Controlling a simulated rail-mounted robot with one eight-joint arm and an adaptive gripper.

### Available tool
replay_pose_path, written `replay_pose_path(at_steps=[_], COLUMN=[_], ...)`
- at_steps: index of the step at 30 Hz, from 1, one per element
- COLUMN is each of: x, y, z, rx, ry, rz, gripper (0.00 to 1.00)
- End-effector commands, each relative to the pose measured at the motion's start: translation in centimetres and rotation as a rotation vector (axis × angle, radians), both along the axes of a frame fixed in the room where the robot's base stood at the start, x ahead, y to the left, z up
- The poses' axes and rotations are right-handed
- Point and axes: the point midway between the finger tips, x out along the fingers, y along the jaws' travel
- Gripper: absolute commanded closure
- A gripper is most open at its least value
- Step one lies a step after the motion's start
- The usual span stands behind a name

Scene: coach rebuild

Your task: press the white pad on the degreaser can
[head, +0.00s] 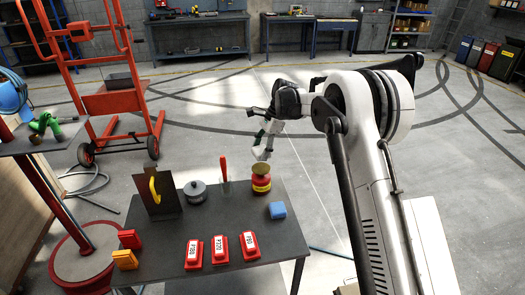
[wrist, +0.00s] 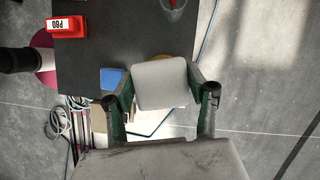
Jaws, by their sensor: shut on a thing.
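My gripper (wrist: 164,92) is shut on a white pad (wrist: 163,84), with a green-faced finger on each side of it. In the head view my gripper (head: 265,141) points down with the pale pad (head: 262,154) at its tips. The degreaser can (head: 261,184), red with a yellow band and a brownish-yellow dished top, stands upright on the dark table (head: 190,224). The pad is right over the can's top; I cannot tell whether they touch. In the wrist view the pad hides the can, except for a sliver of yellow at its far edge.
A blue block (head: 277,210) lies right of the can. A clear holder with a red-handled tool (head: 225,177), a grey lidded pot (head: 195,191) and a dark upright plate with a yellow handle (head: 155,193) stand to its left. Red labelled blocks (head: 220,249) line the front.

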Motion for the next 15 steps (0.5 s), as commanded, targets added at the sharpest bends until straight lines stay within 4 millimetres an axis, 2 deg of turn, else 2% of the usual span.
replay_pose_path(at_steps=[15], x=[0.0], y=[0.0], z=[-4.7], rx=[0.000], ry=[0.000], rz=[0.001], gripper=[0.70])
